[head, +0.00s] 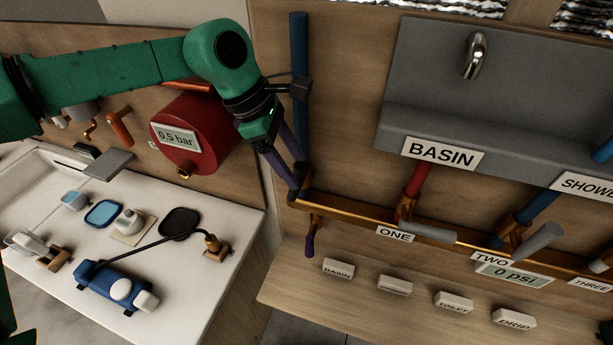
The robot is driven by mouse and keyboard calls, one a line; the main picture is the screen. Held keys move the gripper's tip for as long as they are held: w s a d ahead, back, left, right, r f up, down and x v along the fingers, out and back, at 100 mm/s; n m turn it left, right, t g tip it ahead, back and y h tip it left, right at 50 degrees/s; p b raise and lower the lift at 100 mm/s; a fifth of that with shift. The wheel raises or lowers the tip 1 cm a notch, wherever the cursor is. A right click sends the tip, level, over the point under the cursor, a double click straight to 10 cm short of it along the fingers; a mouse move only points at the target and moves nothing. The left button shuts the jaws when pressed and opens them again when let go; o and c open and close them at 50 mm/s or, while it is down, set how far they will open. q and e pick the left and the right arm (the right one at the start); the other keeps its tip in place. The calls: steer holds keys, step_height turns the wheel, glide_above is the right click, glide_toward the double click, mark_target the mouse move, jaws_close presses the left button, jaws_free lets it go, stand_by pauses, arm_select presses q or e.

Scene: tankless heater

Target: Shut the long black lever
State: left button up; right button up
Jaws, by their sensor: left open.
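My left gripper (297,182) reaches in from the upper left and is open. Its two long dark fingers point down to the left end of the copper pipe (350,212), at the foot of the blue vertical pipe (299,60). I cannot tell whether the fingertips touch anything there. A dark, purplish handle (310,244) hangs down from a brass fitting just below the fingertips. It may be the long black lever, but I cannot be sure.
Grey levers (428,232) (538,241) sit along the pipe at ONE and TWO. A grey basin (420,118) is above. A red tank (205,128) is left of my gripper. A blue pump (112,286) with a black hose lies on the white counter (205,298). Labelled blocks (338,268) line the wooden shelf.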

mark_target(295, 171)
arm_select(q)
steer(key=x, duration=0.1)
steer(key=p+x, duration=0.1)
steer(key=x, duration=0.2)
steer(key=shift+w+a+f+p, duration=0.25)
steer(key=shift+w+f+p, duration=0.05)
steer(key=shift+w+f, duration=0.1)
steer(key=f, duration=0.1)
steer(key=w+f, duration=0.1)
steer(key=d+f, duration=0.1)
steer(key=shift+w+f+p, duration=0.2)
steer(key=shift+w+p, duration=0.1)
steer(key=shift+w, duration=0.05)
steer(key=shift+s+d, duration=0.1)
steer(key=shift+s, duration=0.1)
steer(key=shift+s+r, duration=0.2)
steer(key=shift+s, duration=0.15)
steer(key=c, duration=0.8)
steer(key=shift+w, duration=0.1)
jaws_close()
arm_select(e)
steer(key=shift+w+a+r, duration=0.15)
steer(key=shift+w+r, duration=1.2)
steer(key=shift+r, duration=0.15)
